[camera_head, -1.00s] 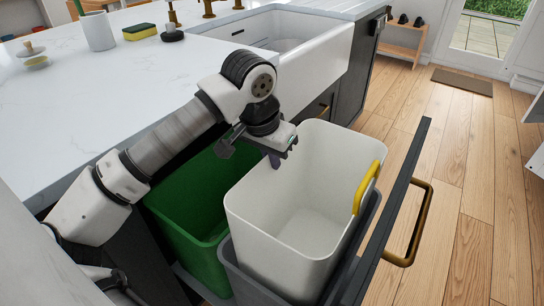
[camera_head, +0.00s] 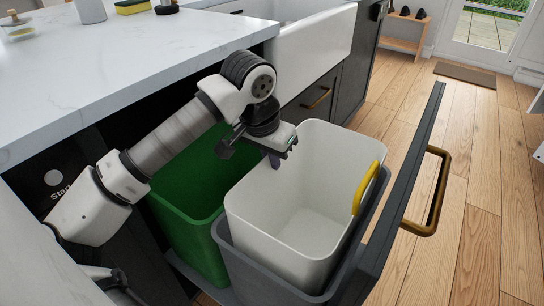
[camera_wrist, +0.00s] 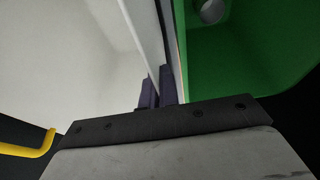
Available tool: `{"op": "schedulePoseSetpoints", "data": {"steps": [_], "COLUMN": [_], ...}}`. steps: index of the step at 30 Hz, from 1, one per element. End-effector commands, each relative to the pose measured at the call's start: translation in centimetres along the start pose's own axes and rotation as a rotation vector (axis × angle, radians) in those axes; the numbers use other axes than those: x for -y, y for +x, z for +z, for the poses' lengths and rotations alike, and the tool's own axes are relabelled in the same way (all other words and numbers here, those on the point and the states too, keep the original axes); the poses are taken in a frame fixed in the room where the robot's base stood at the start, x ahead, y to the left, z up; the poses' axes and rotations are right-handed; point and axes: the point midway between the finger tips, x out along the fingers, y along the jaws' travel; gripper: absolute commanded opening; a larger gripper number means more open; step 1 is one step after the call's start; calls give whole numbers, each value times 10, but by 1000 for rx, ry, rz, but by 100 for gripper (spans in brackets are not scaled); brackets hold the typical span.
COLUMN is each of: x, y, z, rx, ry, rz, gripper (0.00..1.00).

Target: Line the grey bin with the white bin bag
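The white bin bag (camera_head: 262,225) is an open, box-shaped white liner with a yellow handle (camera_head: 366,188). It stands upright with its rim well above the grey bin (camera_head: 245,272). Its lower part is hidden behind the grey bin's wall, so its depth inside cannot be told. My gripper (camera_head: 275,160) is at the bag's rear-left rim. In the wrist view my gripper's dark fingers (camera_wrist: 157,90) sit close together on either side of the thin white wall of the bag (camera_wrist: 75,65), gripping it.
A green bin (camera_head: 185,205) stands close on the left, under my arm. The open drawer front (camera_head: 400,190) with a brass handle (camera_head: 432,195) borders the right. The marble counter (camera_head: 110,70) and white sink (camera_head: 310,50) are behind. Wooden floor on the right is clear.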

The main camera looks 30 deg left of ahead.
Motion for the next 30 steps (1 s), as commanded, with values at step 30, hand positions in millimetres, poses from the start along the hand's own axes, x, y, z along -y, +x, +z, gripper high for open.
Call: {"op": "schedulePoseSetpoints", "data": {"steps": [30], "x": [1], "y": [56], "z": [16], "rx": [5], "ry": [0], "rz": [2], "gripper": [0]}}
